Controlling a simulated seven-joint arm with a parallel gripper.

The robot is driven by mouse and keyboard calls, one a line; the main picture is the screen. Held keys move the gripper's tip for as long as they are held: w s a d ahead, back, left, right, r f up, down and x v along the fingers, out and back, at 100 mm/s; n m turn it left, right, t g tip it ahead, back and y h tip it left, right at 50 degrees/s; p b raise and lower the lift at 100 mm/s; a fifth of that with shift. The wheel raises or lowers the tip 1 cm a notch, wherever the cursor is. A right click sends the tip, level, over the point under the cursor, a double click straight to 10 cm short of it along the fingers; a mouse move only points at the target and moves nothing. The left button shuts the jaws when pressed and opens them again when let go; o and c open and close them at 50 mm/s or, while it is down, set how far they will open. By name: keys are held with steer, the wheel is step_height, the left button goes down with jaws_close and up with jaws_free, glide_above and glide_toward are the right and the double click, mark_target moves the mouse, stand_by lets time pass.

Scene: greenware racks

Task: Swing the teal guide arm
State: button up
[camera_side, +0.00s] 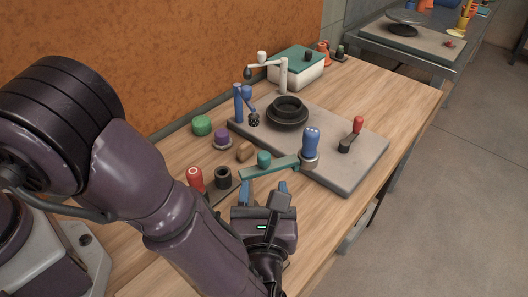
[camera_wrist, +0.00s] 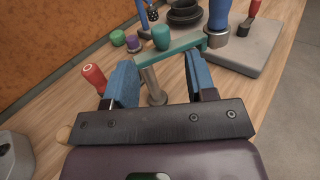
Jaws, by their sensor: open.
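The teal guide arm (camera_side: 275,168) is a flat bar with a rounded teal knob (camera_side: 264,157) on top, near the front edge of the grey slab. In the wrist view the bar (camera_wrist: 180,46) runs across just beyond my fingertips, on a metal post (camera_wrist: 153,85) that shows between the fingers. Its right end reaches close to a blue-handled tool (camera_side: 311,141) with a metal collar; I cannot tell whether they touch. My gripper (camera_side: 265,189) is open, with blue finger pads apart and nothing held. It also shows in the wrist view (camera_wrist: 160,62).
The grey slab (camera_side: 345,175) carries a dark round dish (camera_side: 288,110) and a red-handled lever (camera_side: 352,135). A red-handled piece (camera_side: 195,178) stands left of my gripper. Green (camera_side: 202,125) and purple (camera_side: 222,136) knobs stand farther left. Bare wood lies right of the slab.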

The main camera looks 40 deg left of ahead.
mark_target(264, 160)
steer(key=x, duration=0.9)
steer(key=shift+w+a, duration=0.15)
jaws_close()
